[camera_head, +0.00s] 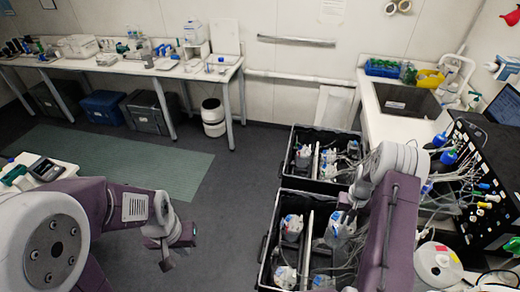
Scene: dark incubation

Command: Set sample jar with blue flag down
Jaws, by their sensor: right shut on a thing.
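A sample jar with a blue flag (336,229), clear with a blue patch on top, is at my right gripper (345,207), inside the near black crate (264,243). My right gripper is shut on this jar, just right of the crate's white divider. The jar's base is hard to make out, so I cannot tell if it touches the crate floor. My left gripper (177,246) is open and empty above the bare floor, left of the crate.
A second black crate (293,140) with jars and tubing stands behind the near one. On the right are a counter with a sink (408,101) and a black rack (487,180) with tubes. A long bench (180,70) lines the back wall.

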